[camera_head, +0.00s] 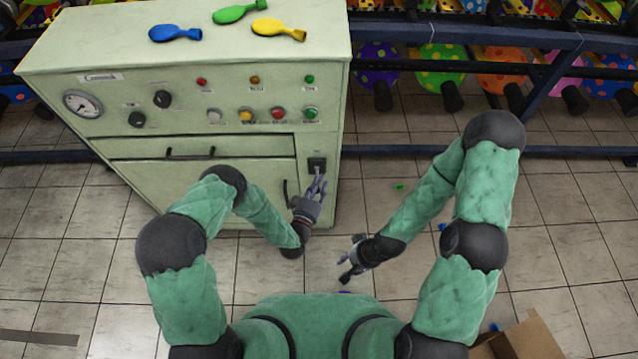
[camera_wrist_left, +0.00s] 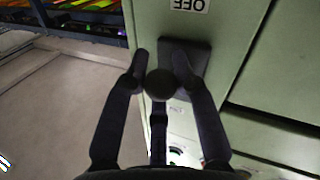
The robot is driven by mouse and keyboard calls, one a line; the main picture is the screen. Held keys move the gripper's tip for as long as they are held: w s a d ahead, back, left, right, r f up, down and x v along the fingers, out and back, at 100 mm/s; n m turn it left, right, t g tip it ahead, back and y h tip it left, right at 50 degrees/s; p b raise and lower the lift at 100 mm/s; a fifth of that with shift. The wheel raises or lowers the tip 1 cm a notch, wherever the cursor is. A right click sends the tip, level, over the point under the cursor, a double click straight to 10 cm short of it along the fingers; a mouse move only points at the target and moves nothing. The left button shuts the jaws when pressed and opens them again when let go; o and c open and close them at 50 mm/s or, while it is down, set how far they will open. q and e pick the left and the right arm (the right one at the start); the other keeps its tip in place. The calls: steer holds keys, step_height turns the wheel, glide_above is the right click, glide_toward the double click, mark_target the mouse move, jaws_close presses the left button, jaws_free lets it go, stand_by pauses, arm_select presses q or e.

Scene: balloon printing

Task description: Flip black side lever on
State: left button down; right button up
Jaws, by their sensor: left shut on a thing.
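The black side lever (camera_head: 317,163) sits on a dark square plate on the right part of the pale green machine's front. In the left wrist view its round black knob (camera_wrist_left: 160,84) lies between my gripper's fingers, in front of the dark plate (camera_wrist_left: 186,55). My left gripper (camera_head: 318,184) reaches up to it and is shut on the lever. An OFF label (camera_wrist_left: 188,5) shows upside down above the plate in the wrist view. The fingers partly hide the lever. My right gripper (camera_head: 346,272) is away from the machine, low over the floor, with its fingers apart and empty.
The pale green machine (camera_head: 220,190) carries a gauge (camera_head: 83,103), knobs and coloured buttons. Blue (camera_head: 175,33), green (camera_head: 239,12) and yellow (camera_head: 278,29) balloons lie on top. A dark rack with patterned balloons stands behind. A cardboard box (camera_head: 535,338) is at lower right. Floor right of the machine is mostly clear.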

mark_target(317, 172)
arm_select(q)
steer(key=r+g+p, duration=0.1)
steer(key=g+p, duration=0.1)
steer(key=p, duration=0.1)
steer(key=r+n+g+y+p, duration=0.1)
steer(key=r+g+p, duration=0.1)
steer(key=p, duration=0.2)
steer(key=r+n+g+p, duration=0.1)
steer(key=g+p, duration=0.1)
steer(key=p, duration=0.2)
steer(key=shift+a+r+g+y, duration=0.3)
steer(key=shift+r+y, duration=0.05)
steer(key=shift+y, duration=0.05)
steer(key=g, duration=0.1)
steer(key=r+g+p, duration=0.1)
steer(key=shift+w+n+g+p, duration=0.15)
steer(key=shift+n+g+p, duration=0.15)
steer(key=shift+n, duration=0.1)
steer(key=shift+w+r+n+g, duration=0.2)
steer(key=shift+r+n+g, duration=0.1)
steer(key=shift+g, duration=0.6)
steer(key=shift+w+r+g, duration=0.15)
steer(key=shift+g, duration=0.55)
steer(key=shift+w+r, duration=0.1)
steer(key=c, duration=1.3)
jaws_free()
steer(key=shift+o, duration=0.6)
steer(key=shift+a, duration=0.1)
